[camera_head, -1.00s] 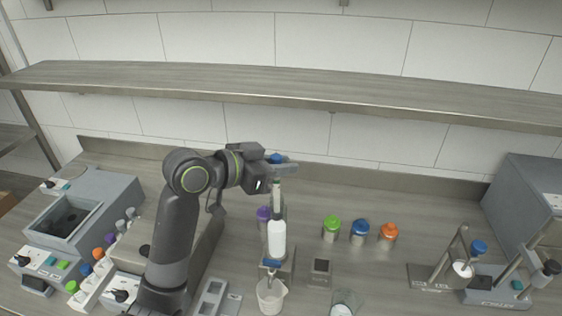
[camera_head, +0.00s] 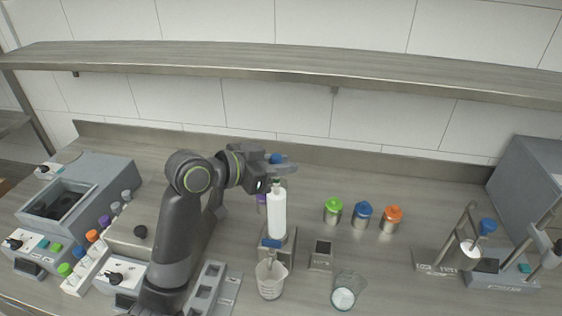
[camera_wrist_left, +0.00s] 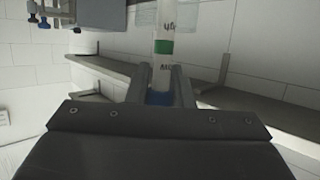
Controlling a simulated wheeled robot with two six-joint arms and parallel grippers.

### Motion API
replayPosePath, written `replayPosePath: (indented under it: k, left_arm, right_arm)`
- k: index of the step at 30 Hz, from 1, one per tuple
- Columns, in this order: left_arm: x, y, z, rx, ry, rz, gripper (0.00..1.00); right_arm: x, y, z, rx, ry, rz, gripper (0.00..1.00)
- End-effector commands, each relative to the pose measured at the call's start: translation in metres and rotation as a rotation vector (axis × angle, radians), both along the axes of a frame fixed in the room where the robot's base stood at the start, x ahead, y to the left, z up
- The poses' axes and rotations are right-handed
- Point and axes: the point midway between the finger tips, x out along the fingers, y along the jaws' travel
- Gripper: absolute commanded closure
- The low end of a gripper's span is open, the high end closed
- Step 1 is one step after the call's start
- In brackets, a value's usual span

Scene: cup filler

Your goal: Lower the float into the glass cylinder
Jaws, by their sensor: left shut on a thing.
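My left gripper (camera_head: 285,169) is shut on the blue-capped top of the float. The float's pale stem, with a green band and dark lettering, shows in the left wrist view (camera_wrist_left: 163,48); its blue part (camera_wrist_left: 160,97) is between the fingers. In the head view a tall, upright white column (camera_head: 277,212), apparently the glass cylinder with white contents, stands directly below the gripper. Only a short piece of stem shows above the white. The float's lower part is hidden, apparently inside the column. The clear glass wall is hard to make out. My right gripper is out of view.
A beaker (camera_head: 270,281) stands in front of the column and a glass with white contents (camera_head: 344,298) to its right. Green (camera_head: 333,210), blue (camera_head: 362,214) and orange (camera_head: 391,218) lidded jars stand behind right. A shelf (camera_head: 300,65) runs above along the wall.

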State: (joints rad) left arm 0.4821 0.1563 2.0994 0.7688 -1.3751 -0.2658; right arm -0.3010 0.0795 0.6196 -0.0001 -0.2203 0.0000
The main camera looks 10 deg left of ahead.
Motion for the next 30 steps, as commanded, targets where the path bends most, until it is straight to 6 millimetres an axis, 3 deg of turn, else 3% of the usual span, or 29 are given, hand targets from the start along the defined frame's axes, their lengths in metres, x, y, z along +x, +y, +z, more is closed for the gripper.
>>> replayPosePath:
  k: [9,10,16,30]
  left_arm:
    - [0.0000,-0.0001,-0.0022,0.000,0.000,0.000,1.00]
    - [0.0000,-0.0001,-0.0022,0.000,0.000,0.000,0.79]
    - [0.0000,0.0000,-0.0023,0.000,0.000,0.000,0.55]
    - [-0.0021,0.0031,-0.0016,0.002,0.000,0.001,0.55]
  right_arm:
    - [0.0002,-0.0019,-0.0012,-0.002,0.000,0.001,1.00]
    - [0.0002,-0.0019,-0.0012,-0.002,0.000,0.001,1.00]
    - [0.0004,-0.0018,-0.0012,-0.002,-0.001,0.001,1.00]
    - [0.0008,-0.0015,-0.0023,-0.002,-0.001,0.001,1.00]
